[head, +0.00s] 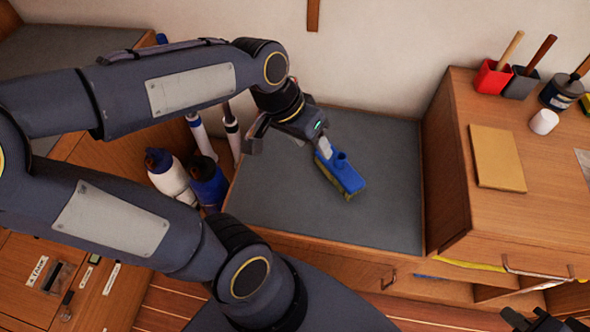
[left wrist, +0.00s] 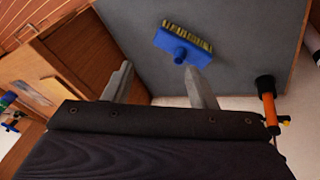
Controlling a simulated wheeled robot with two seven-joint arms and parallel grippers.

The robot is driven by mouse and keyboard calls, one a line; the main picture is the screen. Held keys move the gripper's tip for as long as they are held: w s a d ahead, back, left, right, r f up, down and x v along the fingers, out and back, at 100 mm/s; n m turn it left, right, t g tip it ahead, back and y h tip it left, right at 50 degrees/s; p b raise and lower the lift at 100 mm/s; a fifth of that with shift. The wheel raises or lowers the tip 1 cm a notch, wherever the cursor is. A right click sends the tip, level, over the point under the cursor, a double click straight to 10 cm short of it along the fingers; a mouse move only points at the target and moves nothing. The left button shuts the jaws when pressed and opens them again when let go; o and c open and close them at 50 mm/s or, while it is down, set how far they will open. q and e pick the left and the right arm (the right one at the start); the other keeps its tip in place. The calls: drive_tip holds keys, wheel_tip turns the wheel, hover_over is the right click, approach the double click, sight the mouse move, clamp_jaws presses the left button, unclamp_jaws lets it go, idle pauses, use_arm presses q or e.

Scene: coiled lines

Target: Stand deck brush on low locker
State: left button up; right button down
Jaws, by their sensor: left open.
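The deck brush (head: 351,180) has a blue head with a socket and yellow-green bristles. It is on the grey top of the low locker (head: 375,220). It shows in the left wrist view too (left wrist: 180,42); I cannot tell whether it rests squarely on its bristles. My left gripper (head: 288,142) is open and above the locker top, its right finger overlapping the brush in the head view. In the left wrist view the brush is beyond the fingertips, not between them. A dark piece, likely my right gripper (head: 543,320), shows at the bottom right corner, mostly cut off.
A higher wooden cabinet (head: 455,165) borders the locker on the right, with red (head: 491,78) and dark holders on top. Bottles (head: 170,177) stand left of the locker. An orange and black object (left wrist: 268,98) shows in the left wrist view. The locker top around the brush is clear.

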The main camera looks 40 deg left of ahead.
use_arm(q)
drive_tip(key=s+d+n+t, duration=0.2)
drive_tip(key=s, duration=0.5)
drive_tip(key=shift+s+h, duration=0.3)
drive_tip(key=shift+s, duration=0.05)
